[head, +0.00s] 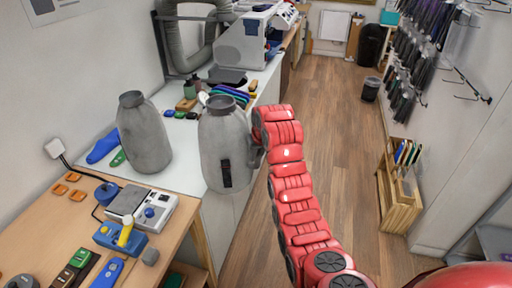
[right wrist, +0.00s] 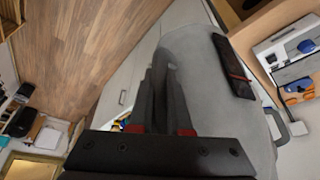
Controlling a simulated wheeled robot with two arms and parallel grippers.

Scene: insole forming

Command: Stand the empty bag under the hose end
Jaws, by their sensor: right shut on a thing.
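A grey bag (head: 222,140) with a round dark neck and a black strap patch stands upright in the head view, at the right edge of the white bench. My right gripper (head: 257,154) is shut on its right side. In the right wrist view the fingers (right wrist: 160,100) close on the grey cloth of the bag (right wrist: 205,90). A second grey bag (head: 146,135) stands upright to its left on the bench. A thick grey hose (head: 176,50) loops along the wall behind; its open end is not clear. My left gripper is out of view.
A white machine (head: 243,42) and a stack of coloured insoles (head: 232,94) are behind the bags. A wooden table (head: 60,215) with a scale (head: 150,208) and tools is in front. The wooden floor (head: 335,130) to the right is open.

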